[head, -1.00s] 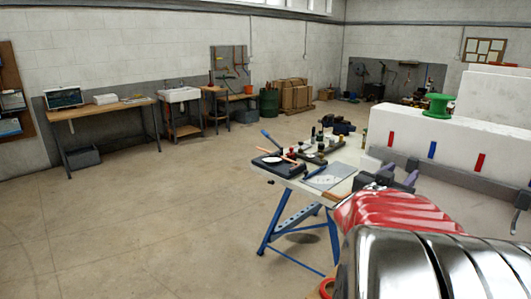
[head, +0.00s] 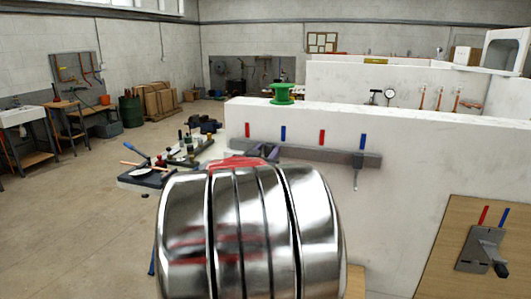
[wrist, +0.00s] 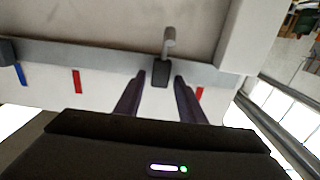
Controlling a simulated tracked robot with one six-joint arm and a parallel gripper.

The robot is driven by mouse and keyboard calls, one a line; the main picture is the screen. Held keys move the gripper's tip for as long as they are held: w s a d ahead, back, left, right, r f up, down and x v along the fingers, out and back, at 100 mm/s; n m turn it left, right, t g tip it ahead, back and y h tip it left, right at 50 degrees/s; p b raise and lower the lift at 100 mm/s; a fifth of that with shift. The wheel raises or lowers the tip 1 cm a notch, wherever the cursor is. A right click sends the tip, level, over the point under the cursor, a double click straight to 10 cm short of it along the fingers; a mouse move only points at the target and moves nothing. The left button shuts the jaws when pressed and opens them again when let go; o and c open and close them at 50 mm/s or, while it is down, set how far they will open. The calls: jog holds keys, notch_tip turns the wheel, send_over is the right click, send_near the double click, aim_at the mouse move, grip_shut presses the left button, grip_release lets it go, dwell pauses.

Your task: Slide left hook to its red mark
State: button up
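In the wrist view, the left hook (wrist: 168,46), a grey hook on a dark block, sits on the grey rail (wrist: 110,56). My gripper (wrist: 159,76) is open, its two dark fingers on either side of the block, with small gaps showing. A red mark (wrist: 200,93) lies just right of the fingers there. In the head view, my gripper (head: 263,152) is at the left part of the rail (head: 325,155), near the leftmost red mark (head: 247,130) and blue mark (head: 283,133). My arm and gripper hide the left hook there.
Another hook (head: 358,162) hangs at the rail's right end, near a second red mark (head: 322,137) and a blue mark (head: 363,141). A green spool (head: 282,93) stands on the wall top. A tool-covered bench is on the left. A wooden panel (head: 455,245) is lower right.

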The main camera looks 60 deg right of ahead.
grip_shut()
dwell(0.3)
jog(key=shift+w, duration=0.1)
